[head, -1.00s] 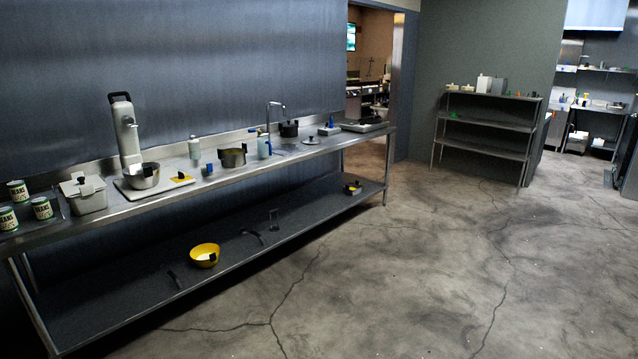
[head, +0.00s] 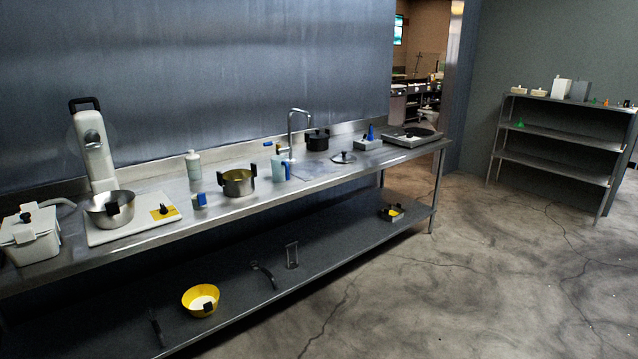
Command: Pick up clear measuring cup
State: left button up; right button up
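A pale, see-through cup with a blue handle (head: 278,168), which looks like the clear measuring cup, stands upright on the steel counter (head: 150,237) in front of the faucet (head: 291,127). It is small in the head view, and any markings on it are too small to tell. Neither of my grippers is in view.
A steel pot (head: 238,183) stands left of the cup; a lid (head: 343,157) and a black pot (head: 317,141) are to its right. A mixer (head: 93,152) with a steel bowl stands farther left. A yellow bowl (head: 201,300) is on the lower shelf. The floor in front is clear.

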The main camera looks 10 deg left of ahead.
aim_at(198, 201)
jog(key=i+u, duration=0.1)
jog(key=i, duration=0.45)
jog(key=i+l+u, duration=0.1)
jog(key=i, duration=0.45)
jog(key=i+l+u, duration=0.1)
jog(key=i, duration=0.45)
jog(key=i+l, duration=0.15)
jog(key=i, duration=0.4)
jog(key=j+u, duration=0.05)
